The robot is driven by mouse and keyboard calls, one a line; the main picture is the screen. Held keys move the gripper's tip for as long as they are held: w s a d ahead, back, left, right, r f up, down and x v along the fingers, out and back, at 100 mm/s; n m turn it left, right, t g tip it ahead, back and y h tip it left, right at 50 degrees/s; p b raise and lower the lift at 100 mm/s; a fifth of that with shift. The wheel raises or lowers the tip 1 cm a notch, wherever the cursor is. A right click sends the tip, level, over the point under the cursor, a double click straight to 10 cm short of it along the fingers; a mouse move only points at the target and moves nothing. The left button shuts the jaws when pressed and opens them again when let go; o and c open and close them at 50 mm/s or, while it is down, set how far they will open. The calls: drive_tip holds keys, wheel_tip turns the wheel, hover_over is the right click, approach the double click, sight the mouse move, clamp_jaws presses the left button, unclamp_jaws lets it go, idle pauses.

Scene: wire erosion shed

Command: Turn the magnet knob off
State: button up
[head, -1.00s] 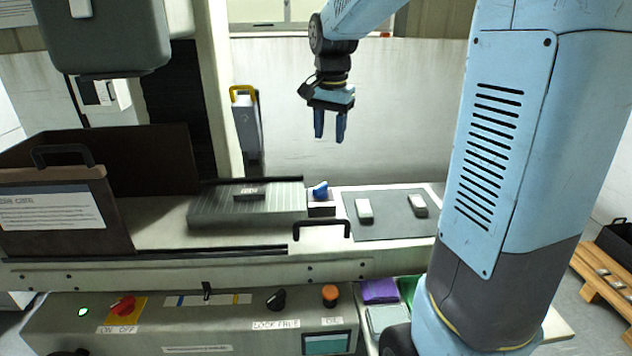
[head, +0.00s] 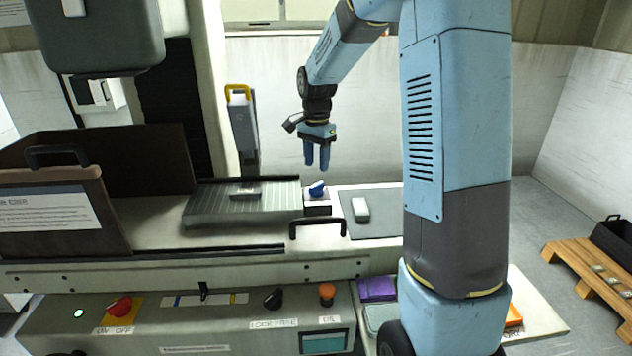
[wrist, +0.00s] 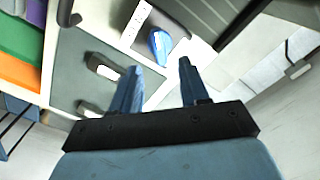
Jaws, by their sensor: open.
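The magnet knob (head: 317,188) is a blue lever on top of a small dark block with a white label, at the right end of the ribbed grey magnet plate (head: 215,206). My gripper (head: 317,168) hangs above the knob in the head view, fingers pointing down, apart from it. In the wrist view my gripper (wrist: 158,75) shows two blue fingers spread with nothing between them. The blue knob (wrist: 159,46) lies beyond the fingertips there, nearer the left one. Nothing is hidden of its top.
A grey mat (head: 375,227) with a white piece (head: 360,209) is right of the knob. A black handle (head: 318,222) stands up in front. A yellow-topped grey unit (head: 243,120) rises behind left.

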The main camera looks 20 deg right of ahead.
sight(317, 184)
wheel_tip(317, 184, down, 7)
drive_tip(key=shift+r, duration=0.1)
idle(0.4)
clamp_jaws()
